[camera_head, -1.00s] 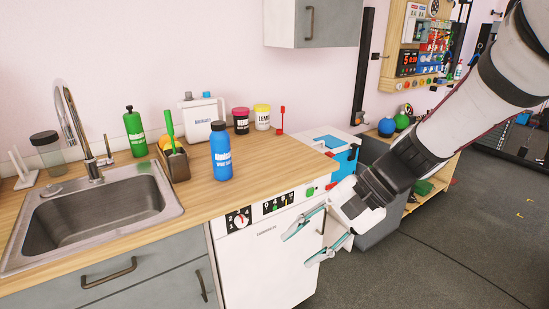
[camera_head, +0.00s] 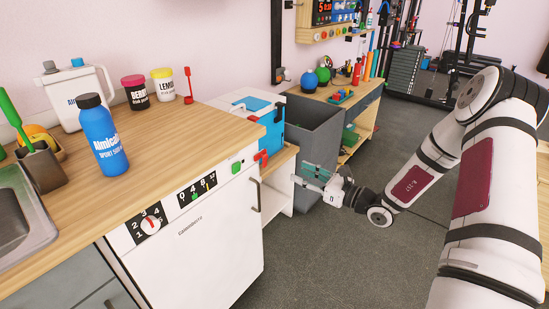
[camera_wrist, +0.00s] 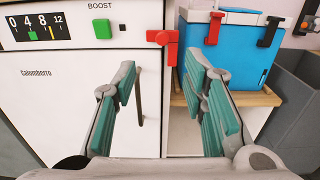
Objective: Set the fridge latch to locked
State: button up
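The white under-counter appliance, which I take as the fridge (camera_head: 205,246), has a dial, a slider and a green button on its top strip. A red latch (camera_head: 262,158) sits at its upper right corner; it also shows in the wrist view (camera_wrist: 163,38), with a horizontal arm and a part hanging down at its right. I cannot read its setting. My gripper (camera_head: 298,176) is open and empty, right of the appliance and below latch height in the head view. In the wrist view its teal-padded fingers (camera_wrist: 162,66) point toward the front, with the latch beyond and between them, apart.
A blue cooler box (camera_head: 271,134) with a white lid and its own red clasp (camera_wrist: 213,28) stands right of the appliance. A vertical door handle (camera_head: 255,194) is on the appliance's right. A grey bin (camera_head: 315,140) stands farther right. The floor in front is clear.

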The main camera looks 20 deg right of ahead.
aim_at(266, 157)
jog(key=b+x, duration=0.1)
jog(key=x, duration=1.2)
jog(key=shift+w+a+b, duration=0.1)
jog(key=shift+w+b, duration=0.25)
jog(key=shift+b, duration=0.05)
grip_shut()
